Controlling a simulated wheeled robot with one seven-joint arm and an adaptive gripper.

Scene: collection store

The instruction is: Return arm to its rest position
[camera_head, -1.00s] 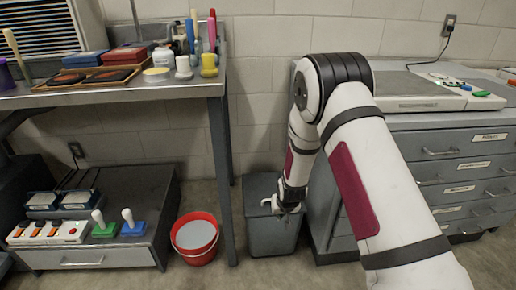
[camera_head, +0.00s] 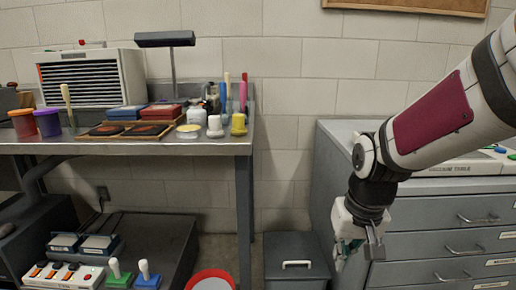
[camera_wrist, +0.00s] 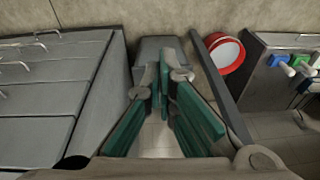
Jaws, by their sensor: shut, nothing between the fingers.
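My arm reaches in from the right edge of the head view, and my gripper (camera_head: 368,248) hangs from it, pointing down in front of the grey drawer cabinet (camera_head: 440,222). In the wrist view my gripper (camera_wrist: 168,62) shows its green-padded fingers coming together at the tips. It is shut with nothing held. The fingers are in the air, above and in front of the lidded grey bin (camera_head: 296,268), which also shows in the wrist view beyond the fingertips (camera_wrist: 148,46).
A metal table (camera_head: 130,148) on the left holds stamp pads, bottles and cups. Its leg stands left of the bin. A red bucket (camera_head: 210,280) and a low grey cabinet (camera_head: 160,240) are below. Open floor lies between bucket and bin.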

